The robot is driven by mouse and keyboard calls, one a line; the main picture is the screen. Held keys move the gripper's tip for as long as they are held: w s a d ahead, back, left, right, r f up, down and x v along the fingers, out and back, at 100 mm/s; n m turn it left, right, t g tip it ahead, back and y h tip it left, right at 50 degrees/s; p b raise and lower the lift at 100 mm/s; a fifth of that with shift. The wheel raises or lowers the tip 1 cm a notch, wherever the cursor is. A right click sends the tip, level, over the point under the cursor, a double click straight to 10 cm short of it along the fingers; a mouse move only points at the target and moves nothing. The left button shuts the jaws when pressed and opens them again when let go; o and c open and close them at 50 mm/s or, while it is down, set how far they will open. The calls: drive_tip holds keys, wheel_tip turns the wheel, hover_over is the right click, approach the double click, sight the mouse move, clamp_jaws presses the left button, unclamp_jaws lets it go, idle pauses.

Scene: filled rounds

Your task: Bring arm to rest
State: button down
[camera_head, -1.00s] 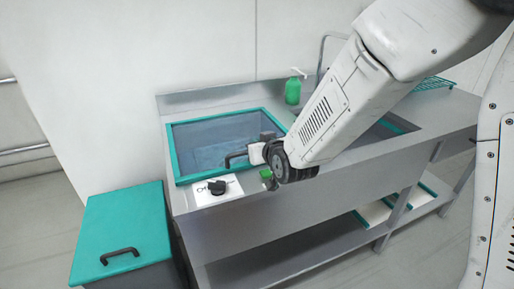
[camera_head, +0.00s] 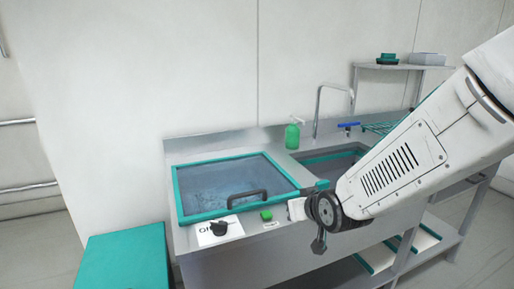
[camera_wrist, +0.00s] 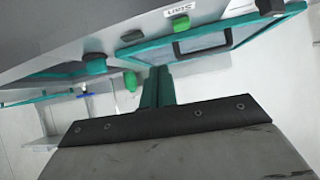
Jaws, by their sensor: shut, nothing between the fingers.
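My gripper (camera_wrist: 160,72) shows in the wrist view as two teal fingers pressed together, with nothing between them. In the head view my arm reaches in from the right, with its wrist in front of the counter's front edge; the fingers are hard to make out there. A teal-framed lid (camera_head: 187,216) with a dark handle (camera_head: 247,198) lies closed over the left basin. It also shows at the top of the wrist view (camera_wrist: 262,22), apart from the fingers.
The steel counter (camera_head: 240,256) carries a black knob (camera_head: 219,228), a green button (camera_head: 266,215), a green soap bottle (camera_head: 292,137) and a tap (camera_head: 318,105). A sink (camera_head: 330,160) lies to the right, partly behind my arm. A teal-topped bin (camera_head: 125,258) stands at left.

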drive_tip(key=s+d+r+m+g+h, duration=0.1)
drive_tip(key=s+d+r+g, duration=0.2)
drive_tip(key=s, duration=0.7)
drive_tip(key=s+d+r+m+g+h, duration=0.1)
drive_tip(key=s+d+r+g, duration=0.2)
drive_tip(key=s+d, duration=0.4)
drive_tip(key=s+d+r+m+g+h, duration=0.1)
drive_tip(key=s+d+r+g, duration=0.2)
drive_tip(key=s, duration=1)
drive_tip(key=shift+d+g, duration=0.3)
drive_tip(key=shift+d, duration=0.95)
drive_tip(key=c, duration=2.1)
unclamp_jaws()
drive_tip(key=shift+c, duration=0.2)
